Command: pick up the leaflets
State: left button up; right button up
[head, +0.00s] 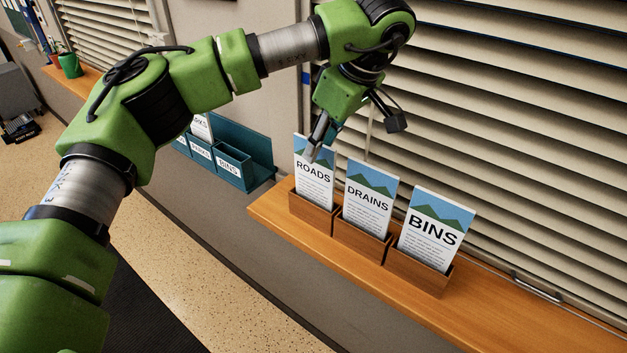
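Three leaflets stand upright in small wooden holders on the wooden sill: ROADS (315,187) on the left, DRAINS (367,199) in the middle and BINS (432,232) on the right. Each is white with a blue and green picture at its top. My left gripper (315,150) reaches down from above at the ROADS leaflet, with a grey finger in front of its top edge. Its other finger is not clearly visible, so I cannot tell whether it grips the leaflet. The ROADS leaflet still sits in its holder (312,216). My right gripper is out of view.
A teal rack (262,155) with labelled compartments, including BINS, stands on the left, partly behind my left arm, with a leaflet (201,126) in it. Window blinds (520,130) rise close behind the sill (475,307). The sill is clear to the right of the holders.

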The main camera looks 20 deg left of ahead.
aim_at(315, 182)
pick_arm(q)
jog(key=shift+w+a+f, duration=0.2)
jog(key=shift+w+f, duration=0.05)
jog(key=shift+f, duration=0.25)
jog(key=shift+w+f, duration=0.15)
jog(key=shift+f, duration=0.05)
jog(key=p+x, duration=0.2)
jog(key=x, duration=0.3)
jog(key=shift+a+p, duration=0.15)
jog(key=shift+p, duration=0.25)
grip_shut()
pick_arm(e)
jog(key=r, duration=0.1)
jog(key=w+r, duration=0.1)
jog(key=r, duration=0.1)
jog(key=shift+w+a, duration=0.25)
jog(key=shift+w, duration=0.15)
